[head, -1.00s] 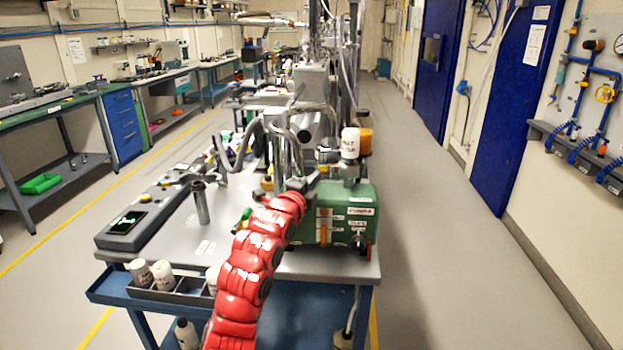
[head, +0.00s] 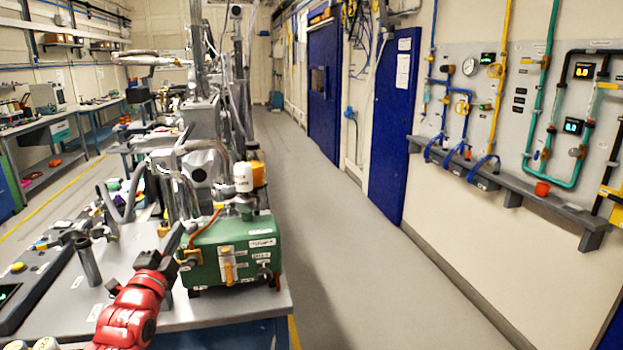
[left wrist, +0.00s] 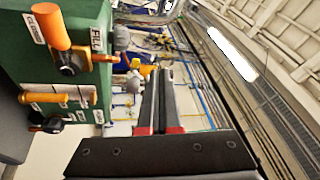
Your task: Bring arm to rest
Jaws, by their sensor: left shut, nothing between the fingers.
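My left arm (head: 128,318), red, comes in from the bottom left of the head view and reaches over the bench. Its dark left gripper (head: 177,236) points away from me, by the left side of the green box (head: 240,250). In the left wrist view the two long dark fingers of the left gripper (left wrist: 160,75) lie together, shut and empty. The green box (left wrist: 60,80) with its orange and yellow fittings stands close on the left there, apart from the fingers. My right gripper is in neither view.
The bench (head: 225,312) holds a metal post (head: 88,262), pipes and a white-capped bottle (head: 243,178) near the arm. The floor aisle (head: 340,240) to the right is clear. A wall shelf (head: 500,180) and pipe panel line the right wall.

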